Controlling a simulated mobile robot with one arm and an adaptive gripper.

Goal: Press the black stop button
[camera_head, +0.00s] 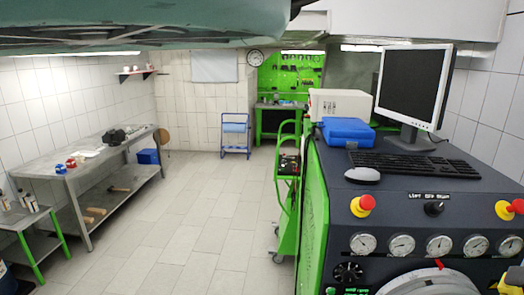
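The green and dark grey pump testbench (400,190) stands at the right. On its sloped front panel is a black round control (433,208) under small white lettering too blurred to read surely. A red button on a yellow base (362,206) sits left of it, and another red and yellow button (509,210) sits at the right edge. A larger black round knob (348,273) is low on the panel's left. I cannot tell which black control is the stop button.
A monitor (412,85), keyboard (414,164), mouse (362,174) and blue case (347,132) stand on the testbench. Several gauges (400,244) line its front. A green trolley (288,190) stands beside it. A metal workbench (85,165) runs along the left wall. The tiled floor (190,215) between is clear.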

